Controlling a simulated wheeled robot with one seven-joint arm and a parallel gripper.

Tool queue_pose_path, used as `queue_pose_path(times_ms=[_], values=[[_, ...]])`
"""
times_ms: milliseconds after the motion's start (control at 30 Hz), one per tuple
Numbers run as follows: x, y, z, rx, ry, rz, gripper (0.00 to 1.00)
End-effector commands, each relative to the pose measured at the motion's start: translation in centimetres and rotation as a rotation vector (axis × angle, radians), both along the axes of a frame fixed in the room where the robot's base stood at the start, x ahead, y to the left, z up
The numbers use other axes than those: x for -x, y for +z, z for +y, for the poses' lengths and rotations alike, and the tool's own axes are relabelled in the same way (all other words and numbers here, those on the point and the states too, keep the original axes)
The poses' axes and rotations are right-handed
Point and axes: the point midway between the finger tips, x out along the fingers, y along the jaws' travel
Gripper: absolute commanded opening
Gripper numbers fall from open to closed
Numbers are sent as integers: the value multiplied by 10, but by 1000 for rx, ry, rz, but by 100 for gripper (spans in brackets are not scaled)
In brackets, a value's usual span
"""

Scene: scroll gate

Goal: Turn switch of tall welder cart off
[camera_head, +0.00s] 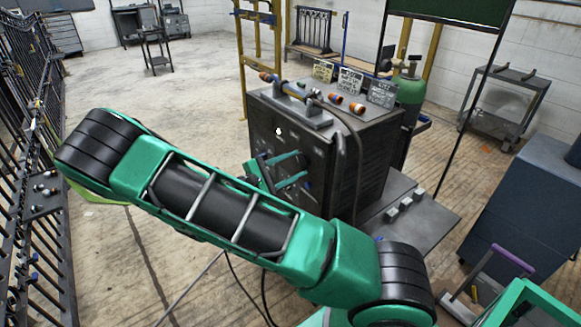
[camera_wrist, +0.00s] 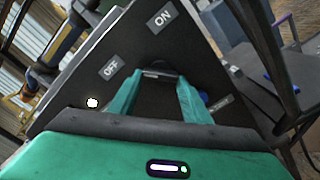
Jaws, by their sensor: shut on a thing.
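The tall welder cart (camera_head: 370,130) is a dark grey box-shaped unit near the middle of the head view, with its front panel facing my arm. In the wrist view its panel (camera_wrist: 75,92) is tilted and carries a white-lettered ON label (camera_wrist: 160,16) and an OFF label (camera_wrist: 111,68). A dark switch (camera_wrist: 160,70) sits between and below these labels. My gripper (camera_wrist: 158,77) has green fingers and is shut on the switch at the panel. In the head view my gripper (camera_head: 303,168) reaches the cart's front. The fingers partly hide the switch, so its exact setting is unclear.
Torches and orange-tipped parts (camera_head: 335,99) lie on the cart's top, and a hose (camera_head: 358,160) hangs down its side. A green gas cylinder (camera_head: 409,88) stands behind. Black metal railings (camera_head: 35,130) line the left. A blue cabinet (camera_head: 530,205) stands right. Floor behind my arm is open.

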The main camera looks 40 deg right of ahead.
Motion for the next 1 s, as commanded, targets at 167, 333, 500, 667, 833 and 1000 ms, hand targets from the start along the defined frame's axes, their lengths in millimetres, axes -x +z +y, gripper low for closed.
queue_pose_path(times_ms=[167,333,500,667,833,1000], values=[[-2,-2,1,-5,5,1,51],[-1,-1,1,-3,3,0,62],[-1,0,1,-1,2,0,62],[-1,0,12,-1,4,0,62],[-1,-1,41,-2,6,-2,62],[0,-1,73,-2,6,-1,62]])
